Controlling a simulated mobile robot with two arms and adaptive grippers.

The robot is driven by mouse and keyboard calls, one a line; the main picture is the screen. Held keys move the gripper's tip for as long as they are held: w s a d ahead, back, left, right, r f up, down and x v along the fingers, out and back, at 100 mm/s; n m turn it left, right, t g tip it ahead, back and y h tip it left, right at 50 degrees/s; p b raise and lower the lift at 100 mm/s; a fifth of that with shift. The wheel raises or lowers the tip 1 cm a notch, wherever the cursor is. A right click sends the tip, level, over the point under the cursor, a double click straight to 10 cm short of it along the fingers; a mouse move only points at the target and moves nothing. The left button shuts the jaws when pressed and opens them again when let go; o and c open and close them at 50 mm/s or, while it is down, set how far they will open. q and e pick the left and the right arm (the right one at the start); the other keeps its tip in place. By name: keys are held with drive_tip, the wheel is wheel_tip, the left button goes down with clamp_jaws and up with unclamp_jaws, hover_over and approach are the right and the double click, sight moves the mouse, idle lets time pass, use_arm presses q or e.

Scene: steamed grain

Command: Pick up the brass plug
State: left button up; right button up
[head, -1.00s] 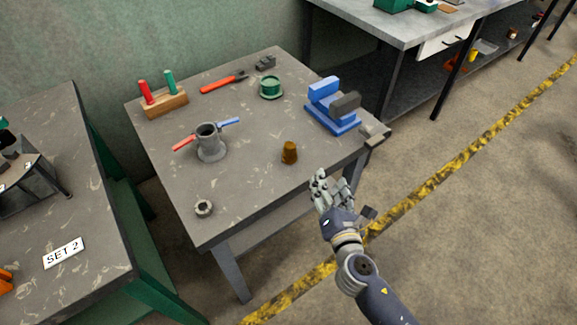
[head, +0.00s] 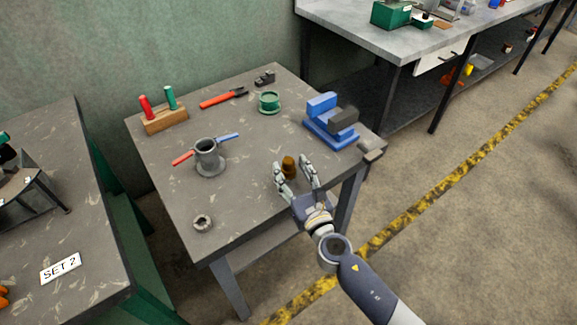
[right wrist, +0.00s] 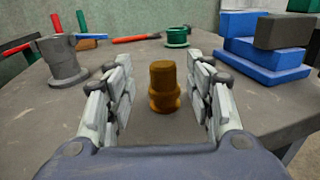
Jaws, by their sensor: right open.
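The brass plug (head: 289,166) stands upright near the front right part of the grey table (head: 245,205). It is a small brown-gold stepped cylinder, and it also shows in the middle of the right wrist view (right wrist: 164,86). My right gripper (head: 293,170) is open at the plug, with one finger on each side of it. In the right wrist view the open fingers (right wrist: 165,92) frame the plug, with a gap showing on both sides. The plug's lower part is partly hidden by the gripper in the head view. My left gripper is not in view.
A grey flanged fitting with red and blue handles (head: 208,158) stands left of the plug. A blue vise (head: 330,125) is behind right. A green ring-shaped part (head: 269,102), a red-handled tool (head: 222,98) and a small metal nut (head: 203,223) lie clear of the gripper.

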sight(291, 165)
drive_tip(key=x, duration=0.3)
drive_tip(key=shift+w, duration=0.4)
drive_tip(key=shift+s, duration=0.1)
drive_tip(key=shift+c, duration=0.3)
clamp_jaws()
drive_tip(key=shift+r, duration=0.1)
